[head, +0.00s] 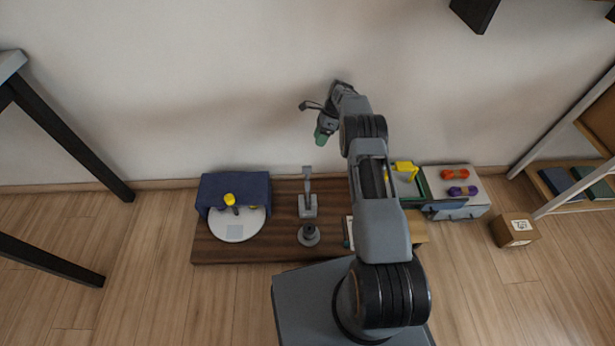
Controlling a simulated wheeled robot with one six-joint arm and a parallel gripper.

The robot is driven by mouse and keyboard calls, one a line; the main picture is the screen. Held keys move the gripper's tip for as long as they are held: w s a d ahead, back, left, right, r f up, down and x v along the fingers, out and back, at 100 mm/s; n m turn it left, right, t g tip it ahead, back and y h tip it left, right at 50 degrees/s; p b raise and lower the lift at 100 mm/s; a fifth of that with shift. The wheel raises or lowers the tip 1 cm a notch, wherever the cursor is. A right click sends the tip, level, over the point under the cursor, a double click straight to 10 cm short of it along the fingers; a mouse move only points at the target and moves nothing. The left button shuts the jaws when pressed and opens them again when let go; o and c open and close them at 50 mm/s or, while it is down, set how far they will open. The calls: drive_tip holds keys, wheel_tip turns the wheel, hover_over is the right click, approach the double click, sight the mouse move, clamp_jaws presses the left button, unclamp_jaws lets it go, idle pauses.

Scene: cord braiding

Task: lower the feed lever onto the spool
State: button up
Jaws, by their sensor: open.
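A grey upright lever (307,184), which looks like the feed lever, rises from a small grey base on the dark wooden board. It stands nearly vertical, apart from the spool. A round grey piece with a dark centre, apparently the spool (309,236), sits on the board just in front of the lever's base. My gripper (322,134) is raised above and behind the lever, near the wall, with a green fingertip showing. It is open and touches neither lever nor spool. Its second finger is hard to make out.
Left on the board (280,240) is a blue housing (238,183) with a white disc (236,230) and yellow knob. Right of my arm are a green tray (426,186) with a yellow item and a grey box (480,184) bearing orange and purple skeins. A cardboard box (515,232) stands on the floor.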

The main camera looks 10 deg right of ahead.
sight(309, 167)
drive_tip(key=b+x, duration=0.1)
drive_tip(key=x, duration=0.4)
drive_tip(key=b+x, duration=0.1)
drive_tip(key=x, duration=0.4)
drive_tip(key=b+x, duration=0.1)
drive_tip(key=x, duration=0.4)
drive_tip(key=shift+d+f, duration=0.3)
drive_tip(key=shift+f, duration=0.05)
clamp_jaws()
drive_tip(key=shift+d, duration=0.15)
